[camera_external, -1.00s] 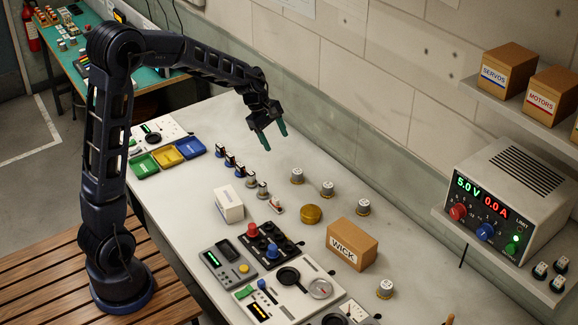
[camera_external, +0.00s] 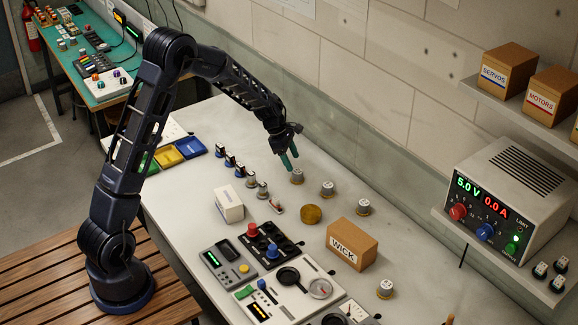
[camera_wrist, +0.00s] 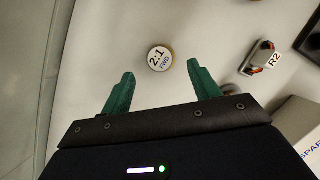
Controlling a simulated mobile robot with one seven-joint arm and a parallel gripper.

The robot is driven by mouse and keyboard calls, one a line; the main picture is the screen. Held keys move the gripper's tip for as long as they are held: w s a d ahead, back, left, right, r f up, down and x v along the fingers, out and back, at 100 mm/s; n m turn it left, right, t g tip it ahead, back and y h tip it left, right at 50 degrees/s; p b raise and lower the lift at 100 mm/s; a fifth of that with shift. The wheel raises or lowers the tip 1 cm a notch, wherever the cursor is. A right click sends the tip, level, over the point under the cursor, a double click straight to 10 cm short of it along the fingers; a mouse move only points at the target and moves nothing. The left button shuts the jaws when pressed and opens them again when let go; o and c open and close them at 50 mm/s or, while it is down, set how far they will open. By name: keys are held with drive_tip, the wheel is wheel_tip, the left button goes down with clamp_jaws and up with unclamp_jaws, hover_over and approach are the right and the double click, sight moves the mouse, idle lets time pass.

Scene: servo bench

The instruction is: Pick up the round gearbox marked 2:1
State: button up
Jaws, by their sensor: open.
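The round gearbox marked 2:1 (camera_wrist: 160,58) shows in the wrist view as a pale disc with a brown rim, "2:1" and "FWD" on top. It lies just ahead of the gap between my fingertips. In the external view it appears to be the grey-white round unit (camera_external: 297,177) nearest my gripper (camera_external: 290,163); its marking is too small to read there. My gripper's green fingers (camera_wrist: 161,72) are spread open, with nothing between them. The fingertips are close to the gearbox, but I cannot tell their exact height above it.
Similar round units (camera_external: 328,189) stand along the wall side. A brass-coloured round part (camera_external: 311,214), a WICK box (camera_external: 351,244) and a white box (camera_external: 229,205) are nearby. A small part labelled R2 (camera_wrist: 260,58) lies to the right in the wrist view.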

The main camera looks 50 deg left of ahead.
sight(297, 171)
drive_tip(key=shift+x, duration=3.25)
drive_tip(key=c, duration=0.9)
